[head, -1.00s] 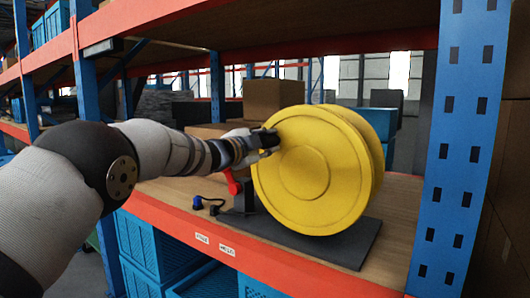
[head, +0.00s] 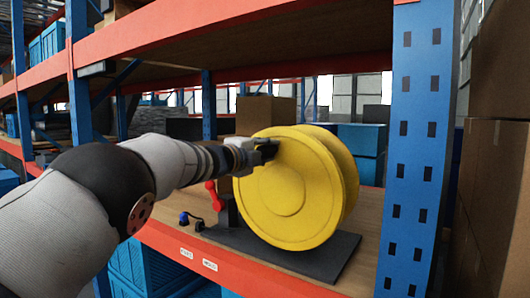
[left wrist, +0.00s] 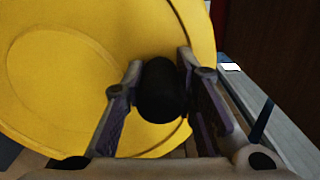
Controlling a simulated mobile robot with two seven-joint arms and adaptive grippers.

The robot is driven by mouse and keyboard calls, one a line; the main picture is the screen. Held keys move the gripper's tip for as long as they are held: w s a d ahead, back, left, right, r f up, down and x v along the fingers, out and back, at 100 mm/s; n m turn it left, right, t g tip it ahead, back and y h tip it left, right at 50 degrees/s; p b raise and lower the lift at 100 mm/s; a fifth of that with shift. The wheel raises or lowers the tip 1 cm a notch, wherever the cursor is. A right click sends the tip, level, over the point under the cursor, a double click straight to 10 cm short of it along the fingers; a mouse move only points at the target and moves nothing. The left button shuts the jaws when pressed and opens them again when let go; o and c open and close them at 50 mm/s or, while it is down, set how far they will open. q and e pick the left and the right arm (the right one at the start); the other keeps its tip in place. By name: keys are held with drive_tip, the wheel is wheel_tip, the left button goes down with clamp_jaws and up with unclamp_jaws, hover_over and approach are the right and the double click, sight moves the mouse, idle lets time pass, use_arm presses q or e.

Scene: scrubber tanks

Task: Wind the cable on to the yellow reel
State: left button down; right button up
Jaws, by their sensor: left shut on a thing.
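The yellow reel (head: 300,205) stands upright on a dark base plate (head: 325,262) on the wooden shelf. My left gripper (head: 266,151) is at the upper left of the reel's near face. In the left wrist view, its two fingers are on either side of a black knob-like handle (left wrist: 160,95) in front of the yellow face, and they are shut on it. A cable end with a blue plug (head: 184,218) and a dark plug (head: 199,226) lies on the shelf left of the base. Any cable on the drum is hidden. My right gripper is out of view.
A red lever-like part (head: 214,196) stands left of the reel. A cardboard box (head: 265,115) is behind it. A blue rack upright (head: 415,150) stands to the right, and the orange shelf edge (head: 230,272) runs in front. Blue crates (head: 140,265) are below.

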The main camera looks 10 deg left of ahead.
use_arm(q)
drive_tip(key=shift+s+d+r, duration=0.1)
drive_tip(key=shift+d+r, duration=0.2)
drive_tip(key=shift+d, duration=0.05)
drive_tip(key=c, duration=1.3)
unclamp_jaws()
drive_tip(key=shift+d, duration=0.1)
drive_tip(key=shift+f, duration=0.15)
drive_tip(key=shift+s+a, duration=0.2)
drive_tip(key=shift+a, duration=0.05)
drive_tip(key=v, duration=1.1)
drive_tip(key=shift+s, duration=0.3)
